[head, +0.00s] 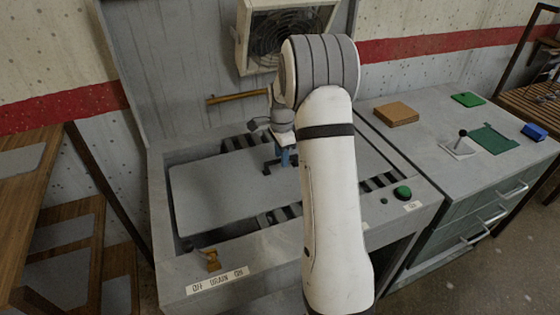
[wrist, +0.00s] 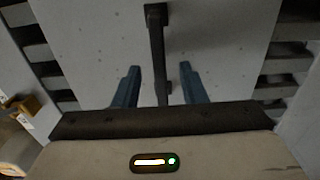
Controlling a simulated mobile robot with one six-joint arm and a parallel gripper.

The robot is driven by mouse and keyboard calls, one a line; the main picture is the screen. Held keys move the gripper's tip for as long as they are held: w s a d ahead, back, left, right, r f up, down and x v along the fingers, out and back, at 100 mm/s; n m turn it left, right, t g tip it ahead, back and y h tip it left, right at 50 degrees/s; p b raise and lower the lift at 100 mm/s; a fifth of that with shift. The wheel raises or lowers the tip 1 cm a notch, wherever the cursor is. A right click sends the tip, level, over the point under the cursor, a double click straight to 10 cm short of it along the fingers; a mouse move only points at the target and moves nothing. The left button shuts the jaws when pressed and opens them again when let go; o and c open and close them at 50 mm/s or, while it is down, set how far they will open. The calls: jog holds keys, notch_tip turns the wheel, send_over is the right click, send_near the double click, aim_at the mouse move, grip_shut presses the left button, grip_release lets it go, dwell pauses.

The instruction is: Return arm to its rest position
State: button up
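My gripper (head: 284,158) points down over the grey panel (head: 215,195) in the sink-like bench. In the wrist view its two blue fingers (wrist: 159,72) stand apart, with a dark bar handle (wrist: 156,40) on the panel between them. A gap shows on each side of the handle, so the gripper is open and holds nothing. In the head view only a bit of the dark handle (head: 267,170) shows beside the fingers. My white arm hides part of the bench's right side.
Slotted dark rails (head: 238,143) flank the panel. A fan box (head: 285,32) and a wooden bar (head: 238,97) are on the back wall. A green button (head: 403,192) is at the bench's right front, a brass latch (head: 212,260) at left front. A brown box (head: 396,113) stands on the right-hand cabinet.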

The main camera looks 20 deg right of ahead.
notch_tip(320, 180, up, 5)
jog(key=shift+r, duration=0.2)
jog(key=s+a+r+n+t, duration=0.1)
jog(key=s+a+r+n, duration=0.35)
jog(key=s, duration=0.25)
jog(key=s+a+r+n+t, duration=0.1)
jog(key=s+a+r+n, duration=0.35)
jog(key=s, duration=0.35)
jog(key=s+a+n, duration=0.2)
jog(key=s+n, duration=0.2)
jog(key=s, duration=0.4)
jog(key=s+a+n+t, duration=0.1)
jog(key=s+a+n, duration=0.1)
jog(key=s+n, duration=0.3)
jog(key=shift+s+a, duration=0.25)
jog(key=shift+s, duration=1.1)
